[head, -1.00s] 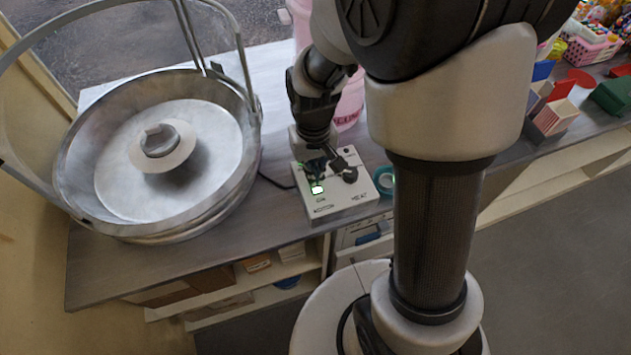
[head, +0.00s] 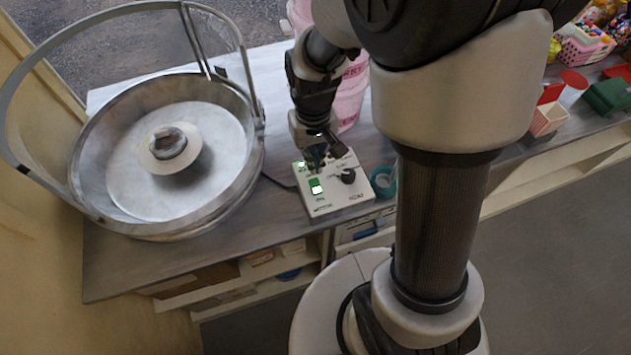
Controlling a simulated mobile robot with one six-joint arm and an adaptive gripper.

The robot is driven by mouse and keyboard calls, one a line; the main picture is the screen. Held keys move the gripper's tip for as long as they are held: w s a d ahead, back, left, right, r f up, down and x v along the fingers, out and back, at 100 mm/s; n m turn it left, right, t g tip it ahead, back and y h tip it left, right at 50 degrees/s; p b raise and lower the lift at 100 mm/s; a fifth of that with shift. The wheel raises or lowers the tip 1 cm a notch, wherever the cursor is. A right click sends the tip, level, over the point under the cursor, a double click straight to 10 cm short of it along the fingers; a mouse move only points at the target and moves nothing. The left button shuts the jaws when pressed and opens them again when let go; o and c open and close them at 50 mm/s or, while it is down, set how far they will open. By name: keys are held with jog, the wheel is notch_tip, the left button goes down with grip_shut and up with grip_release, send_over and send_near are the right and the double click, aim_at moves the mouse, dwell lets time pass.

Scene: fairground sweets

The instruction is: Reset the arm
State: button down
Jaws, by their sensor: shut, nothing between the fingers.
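My gripper (head: 317,158) is shut and empty in the head view. It hangs from my arm, pointing down, over the back part of a white control box (head: 338,203). The box has a lit green switch (head: 316,186) at its front left and a black knob (head: 348,176) on its right. The fingertips appear a little behind the switch. I cannot tell whether they touch the box.
A large round metal pan (head: 100,190) with a raised hoop stands left of the box. A teal tape roll (head: 383,182) lies to its right, and pink tubs (head: 347,107) stand behind. Red and green containers and a pink basket (head: 585,47) fill the far right.

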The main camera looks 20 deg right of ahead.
dwell(0.3)
jog(key=s+r+t, duration=0.4)
jog(key=s+r, duration=1.1)
jog(key=r, duration=0.3)
jog(key=shift+r+t, duration=0.25)
jog(key=shift+t, duration=0.05)
